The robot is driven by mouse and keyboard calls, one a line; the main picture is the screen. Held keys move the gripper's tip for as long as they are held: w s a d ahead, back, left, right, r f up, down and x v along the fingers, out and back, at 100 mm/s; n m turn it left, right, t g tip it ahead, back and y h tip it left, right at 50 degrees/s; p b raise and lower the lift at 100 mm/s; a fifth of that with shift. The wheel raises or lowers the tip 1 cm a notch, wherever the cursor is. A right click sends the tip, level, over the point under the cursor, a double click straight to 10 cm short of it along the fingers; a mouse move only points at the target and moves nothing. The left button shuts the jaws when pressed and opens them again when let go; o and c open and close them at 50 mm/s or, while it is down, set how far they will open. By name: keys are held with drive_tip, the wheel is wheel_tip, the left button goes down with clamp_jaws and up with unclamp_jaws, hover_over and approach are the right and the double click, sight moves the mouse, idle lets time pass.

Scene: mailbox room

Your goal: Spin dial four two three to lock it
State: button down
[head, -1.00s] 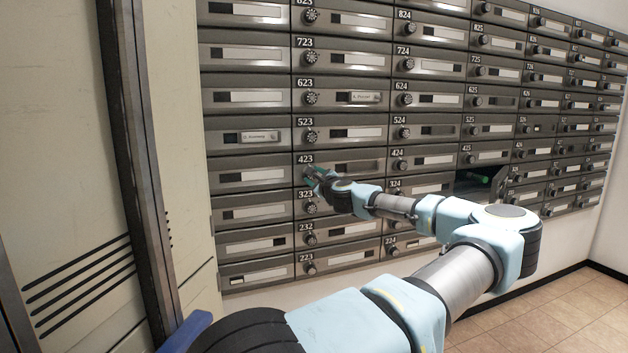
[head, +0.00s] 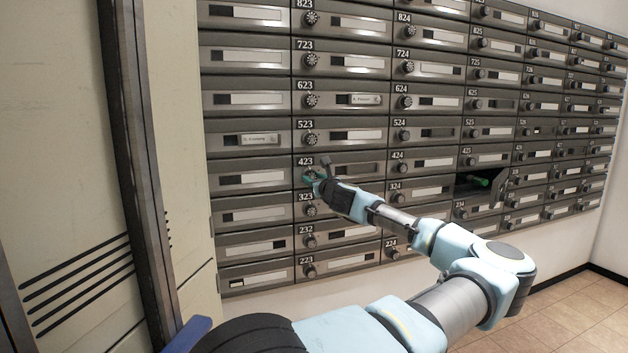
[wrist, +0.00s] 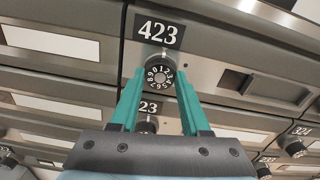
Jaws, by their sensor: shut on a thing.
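The dial of mailbox 423 (wrist: 161,76) is a round black knob with white digits, just below the 423 label (wrist: 159,27) in the wrist view. My gripper (wrist: 160,79) has its two green fingers on either side of this dial, shut on it. In the head view my gripper (head: 313,176) is at the 423 box, and its fingers mostly hide the dial there. The door of mailbox 423 (head: 355,169) is flush with the wall of boxes.
Other dials sit close by, such as 523 (head: 310,138) above and 323 (head: 308,196) below. One box at the right has its door (head: 498,188) hanging open with something green (head: 477,181) inside. A pale cabinet (head: 60,150) stands at the left.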

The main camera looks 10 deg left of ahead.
drive_tip(key=shift+f, duration=0.1)
idle(0.4)
drive_tip(key=shift+c, duration=1.9)
unclamp_jaws()
drive_tip(key=b+v, duration=0.1)
drive_tip(key=v, duration=0.9)
drive_tip(key=shift+s+d, duration=0.25)
drive_tip(key=shift+s, duration=0.1)
